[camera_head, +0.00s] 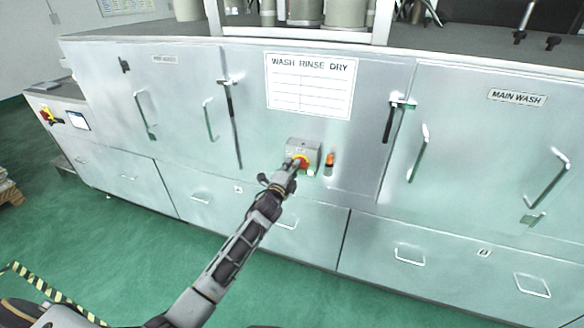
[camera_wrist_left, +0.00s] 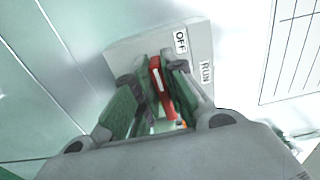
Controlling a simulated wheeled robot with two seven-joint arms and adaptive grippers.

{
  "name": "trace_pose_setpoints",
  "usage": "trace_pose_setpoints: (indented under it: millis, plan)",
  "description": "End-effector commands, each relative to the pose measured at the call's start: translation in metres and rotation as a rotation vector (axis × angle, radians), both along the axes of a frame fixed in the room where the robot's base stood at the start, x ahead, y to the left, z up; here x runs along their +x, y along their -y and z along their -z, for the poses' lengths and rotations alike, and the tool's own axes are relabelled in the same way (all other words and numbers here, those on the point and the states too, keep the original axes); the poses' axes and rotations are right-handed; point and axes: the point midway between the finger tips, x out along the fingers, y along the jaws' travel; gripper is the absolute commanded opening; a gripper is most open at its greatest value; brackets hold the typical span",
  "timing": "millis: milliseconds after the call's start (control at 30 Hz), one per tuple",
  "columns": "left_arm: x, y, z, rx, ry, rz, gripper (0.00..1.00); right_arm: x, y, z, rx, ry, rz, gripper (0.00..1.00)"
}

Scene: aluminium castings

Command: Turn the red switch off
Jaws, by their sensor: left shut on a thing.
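The red switch (camera_head: 303,161) is a rotary handle on a yellow plate, on a small grey box (camera_head: 303,146) on the front of the metal washing machine. My left gripper (camera_head: 293,167) reaches it from below left and is shut on the handle. In the left wrist view the red handle (camera_wrist_left: 157,75) stands between the two fingers of the gripper (camera_wrist_left: 160,85). The box carries an OFF label (camera_wrist_left: 180,41) and a RUN label (camera_wrist_left: 205,72). The handle's upper end lies nearer the OFF label in that view. The fingers partly hide the handle. My right gripper is not in view.
An orange lamp (camera_head: 330,159) sits just right of the switch box. A WASH RINSE DRY panel (camera_head: 310,85) is above it. Door handles (camera_head: 418,153) stick out on both sides. The green floor (camera_head: 290,295) in front is clear.

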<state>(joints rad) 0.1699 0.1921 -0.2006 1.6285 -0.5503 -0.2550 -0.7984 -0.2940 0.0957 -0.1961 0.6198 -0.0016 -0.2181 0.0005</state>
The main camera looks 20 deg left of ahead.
Motion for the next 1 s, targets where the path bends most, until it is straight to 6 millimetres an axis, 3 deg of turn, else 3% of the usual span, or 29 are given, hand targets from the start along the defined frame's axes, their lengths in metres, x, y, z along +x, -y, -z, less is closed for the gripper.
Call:
trace_pose_setpoints:
  millis: [67,100,233,667,1000]
  plan:
    - [0.000,0.000,0.001,-0.003,-0.003,-0.001,0.00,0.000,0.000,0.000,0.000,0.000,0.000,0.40]
    - [0.000,0.000,0.001,-0.003,-0.003,-0.001,0.18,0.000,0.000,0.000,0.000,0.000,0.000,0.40]
    - [0.000,0.000,0.001,-0.002,-0.002,-0.001,0.34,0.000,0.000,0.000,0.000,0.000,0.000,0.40]
    - [-0.001,0.000,0.001,0.000,-0.001,0.000,0.34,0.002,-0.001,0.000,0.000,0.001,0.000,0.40]
    - [-0.020,-0.001,0.001,0.000,-0.001,0.000,0.34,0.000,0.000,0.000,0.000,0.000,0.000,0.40]
